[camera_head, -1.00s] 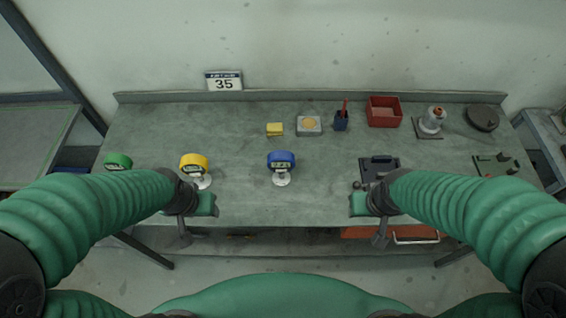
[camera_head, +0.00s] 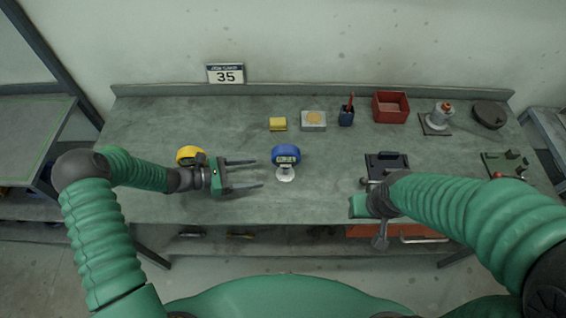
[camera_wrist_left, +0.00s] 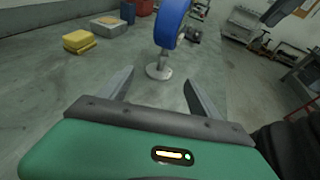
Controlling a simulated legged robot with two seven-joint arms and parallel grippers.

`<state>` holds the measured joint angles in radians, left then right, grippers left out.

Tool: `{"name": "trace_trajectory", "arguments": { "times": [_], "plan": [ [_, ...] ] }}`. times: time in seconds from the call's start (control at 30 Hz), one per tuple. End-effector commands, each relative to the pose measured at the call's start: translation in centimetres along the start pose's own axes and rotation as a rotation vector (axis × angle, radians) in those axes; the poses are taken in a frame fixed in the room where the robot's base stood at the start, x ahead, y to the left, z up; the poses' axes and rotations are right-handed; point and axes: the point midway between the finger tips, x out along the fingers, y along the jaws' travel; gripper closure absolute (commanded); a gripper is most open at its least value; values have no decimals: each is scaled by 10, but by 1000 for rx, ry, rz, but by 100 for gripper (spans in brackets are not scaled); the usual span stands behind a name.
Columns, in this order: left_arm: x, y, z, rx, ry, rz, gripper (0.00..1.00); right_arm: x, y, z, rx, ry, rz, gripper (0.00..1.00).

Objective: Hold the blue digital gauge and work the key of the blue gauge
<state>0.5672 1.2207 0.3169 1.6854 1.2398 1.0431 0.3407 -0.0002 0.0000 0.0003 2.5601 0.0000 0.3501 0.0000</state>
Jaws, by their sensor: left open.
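The blue digital gauge (camera_head: 286,154) stands upright on a round pale base (camera_head: 285,174) near the middle of the bench. In the left wrist view, the blue gauge (camera_wrist_left: 170,24) stands beyond and between the two open fingers (camera_wrist_left: 157,90), cut off at the top. My right gripper (camera_head: 365,207) is by the bench's front edge; its finger opening is hidden.
A yellow gauge (camera_head: 188,154) stands behind my left wrist. A black fixture (camera_head: 386,162) lies right. Bench between gauge and fixture is clear.

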Motion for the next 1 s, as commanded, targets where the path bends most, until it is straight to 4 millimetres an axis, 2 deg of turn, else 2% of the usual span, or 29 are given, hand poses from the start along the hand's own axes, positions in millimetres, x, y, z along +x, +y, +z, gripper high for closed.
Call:
{"name": "trace_trajectory", "arguments": {
  "times": [0.17, 0.4, 0.6, 0.77, 1.0],
  "plan": [
    [20, 0, -1, -2, -1, -1, 28, 7, 0, 2, 0, 0, 0, 64],
    [61, -1, -3, 0, 0, -2, 28, 21, 0, 5, 1, 0, 0, 64],
    [89, 0, -3, 0, -1, -2, 28, 31, 0, 7, 0, 0, 0, 64],
    [99, 0, -1, 0, 0, -1, 28, 33, 0, 8, 0, 0, 0, 64],
    [100, 0, 0, 0, 1, -1, 28, 32, 0, 8, 0, 0, 0, 64]
  ]
}}
